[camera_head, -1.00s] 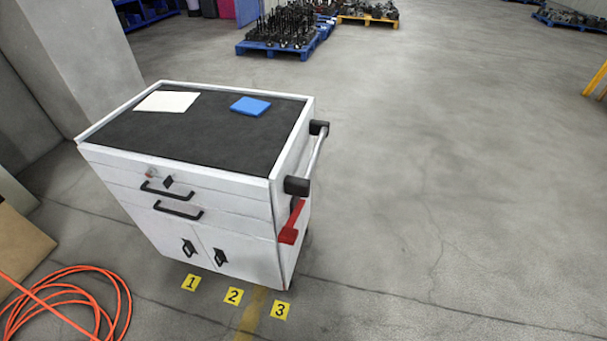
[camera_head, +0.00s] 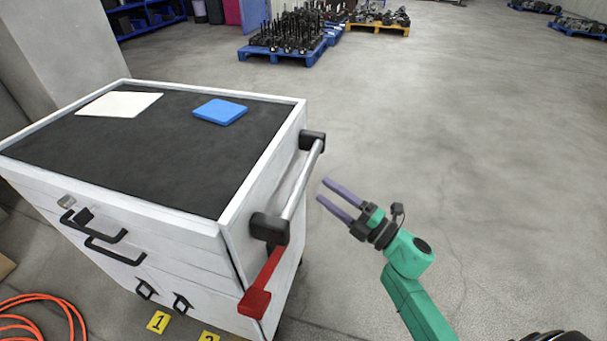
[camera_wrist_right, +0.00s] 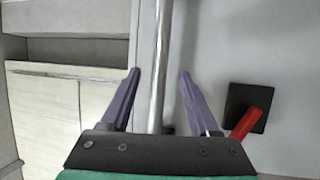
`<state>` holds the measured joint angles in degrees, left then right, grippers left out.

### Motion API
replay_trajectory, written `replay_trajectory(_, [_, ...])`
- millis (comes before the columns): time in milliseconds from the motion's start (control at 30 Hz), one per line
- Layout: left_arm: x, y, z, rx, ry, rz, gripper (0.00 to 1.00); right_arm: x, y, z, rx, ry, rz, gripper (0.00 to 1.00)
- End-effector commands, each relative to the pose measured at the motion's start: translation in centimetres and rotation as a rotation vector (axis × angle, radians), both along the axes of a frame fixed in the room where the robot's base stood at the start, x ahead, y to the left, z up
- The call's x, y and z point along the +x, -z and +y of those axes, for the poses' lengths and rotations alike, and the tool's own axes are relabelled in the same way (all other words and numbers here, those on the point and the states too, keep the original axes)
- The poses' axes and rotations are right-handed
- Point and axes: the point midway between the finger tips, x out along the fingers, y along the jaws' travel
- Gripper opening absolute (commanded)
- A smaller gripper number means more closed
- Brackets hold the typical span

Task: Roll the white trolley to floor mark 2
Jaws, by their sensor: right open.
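The white trolley (camera_head: 190,225) stands at the left in the head view, with a black top. A metal push handle (camera_head: 303,180) with black end mounts runs along its right side, and a red lever (camera_head: 262,285) sits below it. My right gripper (camera_head: 328,190) is open and empty, just right of the handle. In the right wrist view, the handle bar (camera_wrist_right: 160,60) lies between the open fingers (camera_wrist_right: 158,85) as seen; contact cannot be told. Yellow floor marks 1 (camera_head: 158,322) and 2 (camera_head: 208,337) show by the trolley's front; mark 3 is out of view. My left gripper is not in view.
A white sheet (camera_head: 120,104) and a blue pad (camera_head: 220,111) lie on the trolley top. An orange hose (camera_head: 40,315) coils on the floor at lower left. Loaded pallets (camera_head: 290,50) stand at the back. The floor to the right is clear.

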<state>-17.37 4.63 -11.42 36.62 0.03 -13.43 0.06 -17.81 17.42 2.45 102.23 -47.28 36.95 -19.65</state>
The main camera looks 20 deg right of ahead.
Motion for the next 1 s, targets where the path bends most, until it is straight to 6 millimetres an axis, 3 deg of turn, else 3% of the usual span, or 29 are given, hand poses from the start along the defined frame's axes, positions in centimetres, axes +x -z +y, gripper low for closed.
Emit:
replay_trajectory(100, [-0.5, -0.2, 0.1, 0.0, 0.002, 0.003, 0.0, 2.7, -0.8, 1.8, 0.003, 0.0, -0.003, 0.62])
replay_trajectory(300, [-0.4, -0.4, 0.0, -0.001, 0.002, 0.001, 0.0, 5.6, -1.3, 3.9, 0.003, 0.001, 0.001, 0.62])
replay_trajectory(600, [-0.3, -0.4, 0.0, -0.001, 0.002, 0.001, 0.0, 6.1, -1.3, 4.2, 0.002, 0.0, 0.003, 0.62])
replay_trajectory(633, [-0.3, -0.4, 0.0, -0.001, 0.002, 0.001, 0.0, 6.1, -1.3, 4.3, 0.002, 0.0, 0.003, 0.58])
replay_trajectory(700, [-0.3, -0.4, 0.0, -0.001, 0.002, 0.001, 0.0, 6.1, -1.3, 4.2, 0.002, 0.0, 0.003, 0.31])
replay_trajectory(800, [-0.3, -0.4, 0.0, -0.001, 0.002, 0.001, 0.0, 6.1, -1.3, 4.2, 0.003, 0.0, 0.002, 0.0])
replay_trajectory(1000, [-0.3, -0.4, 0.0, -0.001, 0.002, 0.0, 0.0, 6.1, -1.3, 4.2, 0.003, 0.001, 0.003, 0.0])
